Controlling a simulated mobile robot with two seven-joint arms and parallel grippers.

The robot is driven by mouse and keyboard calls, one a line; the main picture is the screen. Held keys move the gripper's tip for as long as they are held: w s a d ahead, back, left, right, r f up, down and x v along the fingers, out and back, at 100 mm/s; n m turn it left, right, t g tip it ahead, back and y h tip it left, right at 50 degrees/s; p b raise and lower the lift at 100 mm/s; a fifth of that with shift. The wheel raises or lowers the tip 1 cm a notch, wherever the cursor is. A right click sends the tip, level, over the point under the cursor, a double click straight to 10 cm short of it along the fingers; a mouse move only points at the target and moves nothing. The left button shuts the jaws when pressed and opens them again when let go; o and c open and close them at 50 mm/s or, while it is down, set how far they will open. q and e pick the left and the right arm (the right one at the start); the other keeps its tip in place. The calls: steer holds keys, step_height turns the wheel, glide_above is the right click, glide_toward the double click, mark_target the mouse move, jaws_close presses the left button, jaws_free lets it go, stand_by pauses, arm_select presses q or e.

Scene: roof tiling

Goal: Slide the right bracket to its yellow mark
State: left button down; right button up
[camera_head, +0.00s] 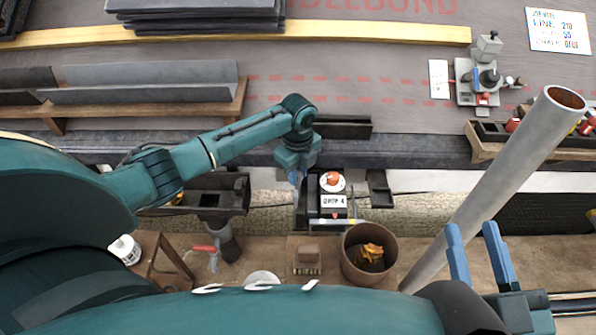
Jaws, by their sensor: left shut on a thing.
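My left gripper (297,178) points down at the middle of the view, at the front of the dark ledge. It is shut on a dark piece (301,208) just left of a box labelled like "DRIP 4"; I cannot tell whether this piece is the right bracket. A dark bracket-like part (381,190) stands right of the box. A dark channel-shaped part (222,197) is to the left. No yellow mark can be made out clearly. My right gripper (478,245) is open and empty at the lower right, its blue fingers apart.
The labelled box (333,201) has an orange knob. A grey pipe (490,190) leans across the right. A bucket (370,255) holds an orange-brown lump. A wooden shelf with grey channels (150,92) lies back left; a small grey machine (486,75) stands back right.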

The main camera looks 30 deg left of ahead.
arm_select(q)
steer(key=d, duration=0.1)
steer(key=w+d, duration=0.1)
steer(key=d, duration=0.1)
steer(key=shift+w+d+p, duration=0.35)
steer(key=shift+w+d, duration=0.05)
steer(key=c, duration=1.5)
jaws_free()
arm_select(e)
steer(key=shift+d, duration=0.1)
